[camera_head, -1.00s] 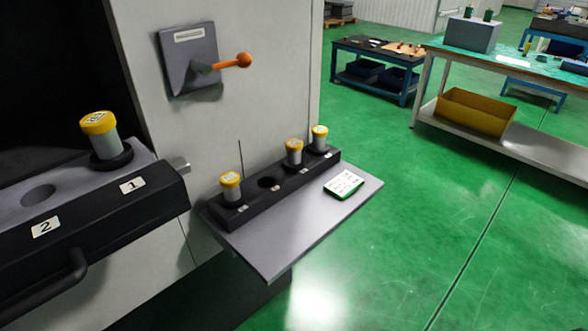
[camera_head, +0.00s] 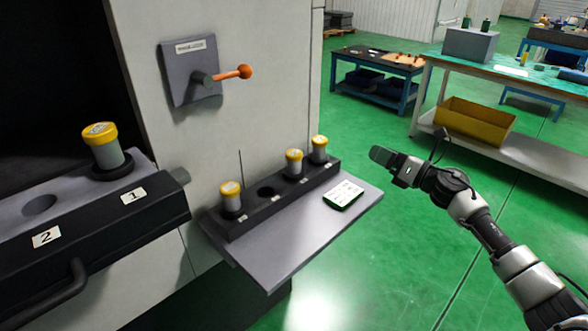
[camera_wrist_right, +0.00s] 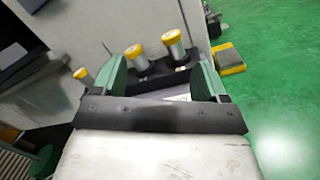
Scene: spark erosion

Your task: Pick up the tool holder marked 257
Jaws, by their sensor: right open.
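Three yellow-capped grey tool holders stand upright in a black rack (camera_head: 262,222) on the small shelf: a left one (camera_head: 231,197), a middle one (camera_head: 294,163) and a right one (camera_head: 319,149). Another tool holder (camera_head: 104,149) stands in the drawer at label 1. The cap markings are too small to read, so I cannot tell which is 257. My right gripper (camera_head: 384,158) is right of the shelf, apart from the holders. In the right wrist view my right gripper (camera_wrist_right: 164,80) is open and empty, with holders beyond the fingers. My left gripper is out of view.
A label card (camera_head: 343,194) lies on the grey shelf (camera_head: 285,240). One rack hole is empty. An orange-knobbed lever (camera_head: 230,74) sticks out of the machine wall above. A workbench (camera_head: 500,66) and a yellow bin (camera_head: 475,123) stand behind my right arm; green floor is open.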

